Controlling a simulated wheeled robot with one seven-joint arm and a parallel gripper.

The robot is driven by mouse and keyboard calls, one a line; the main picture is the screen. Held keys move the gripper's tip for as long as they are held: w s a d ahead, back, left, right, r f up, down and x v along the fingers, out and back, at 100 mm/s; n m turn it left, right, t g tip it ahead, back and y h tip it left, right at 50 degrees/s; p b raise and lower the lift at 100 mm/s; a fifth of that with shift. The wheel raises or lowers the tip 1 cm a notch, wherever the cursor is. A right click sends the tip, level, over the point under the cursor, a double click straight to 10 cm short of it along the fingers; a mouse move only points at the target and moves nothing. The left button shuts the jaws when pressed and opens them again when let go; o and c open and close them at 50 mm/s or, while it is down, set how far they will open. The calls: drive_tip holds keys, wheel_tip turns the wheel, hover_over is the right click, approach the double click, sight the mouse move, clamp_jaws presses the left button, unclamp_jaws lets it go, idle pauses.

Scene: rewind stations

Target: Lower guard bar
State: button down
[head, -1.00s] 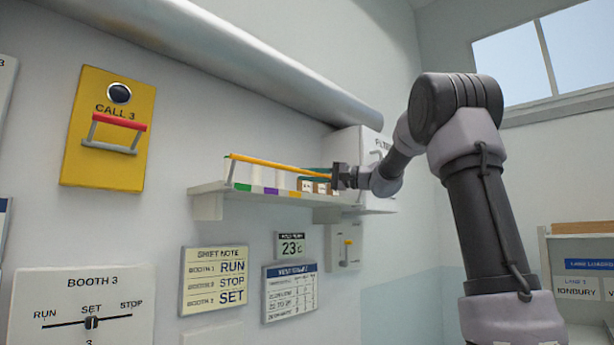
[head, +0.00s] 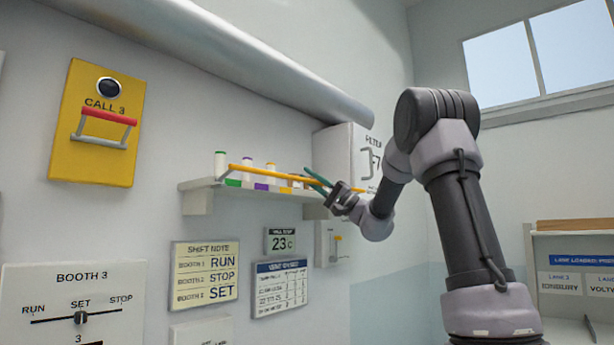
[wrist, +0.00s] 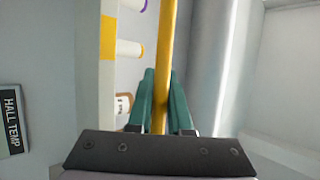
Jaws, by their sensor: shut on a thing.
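The guard bar is a thin yellow-orange bar (head: 262,173) in front of the white wall shelf (head: 197,202). It runs roughly level, crossing in front of the bottles. My gripper (head: 316,179), with teal fingers, is at the bar's right part. In the wrist view the bar (wrist: 166,45) passes between my two fingers (wrist: 163,75), and they are shut on it. Bottles with coloured caps (head: 246,163) stand on the shelf, their tops showing above the bar. The exact contact of fingers and bar is partly hidden.
A white filter cabinet (head: 343,150) stands just behind my gripper. A large grey duct (head: 250,65) runs above the shelf. Below are a temperature sign (head: 280,240) and a small switch box (head: 328,243). The yellow call panel (head: 92,150) is to the left.

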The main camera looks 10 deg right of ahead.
drive_tip(key=shift+s+d, duration=0.35)
drive_tip(key=shift+s, duration=0.05)
drive_tip(key=shift+d+r, duration=0.1)
drive_tip(key=shift+d, duration=0.1)
idle(1.0)
drive_tip(key=c, duration=1.1)
unclamp_jaws()
drive_tip(key=shift+c, duration=0.2)
drive_tip(key=o, duration=0.3)
drive_tip(key=shift+s+d+r, duration=0.1)
drive_tip(key=shift+s+d, duration=0.05)
drive_tip(key=shift+s, duration=0.15)
drive_tip(key=shift+w+f, duration=0.1)
drive_tip(key=shift+f, duration=0.1)
drive_tip(key=shift+a, duration=0.25)
drive_tip(key=s+d+f, duration=0.1)
drive_tip(key=d+f, duration=0.5)
drive_tip(key=f, duration=0.4)
drive_tip(key=shift+d+f, duration=0.3)
drive_tip(key=shift+d, duration=0.05)
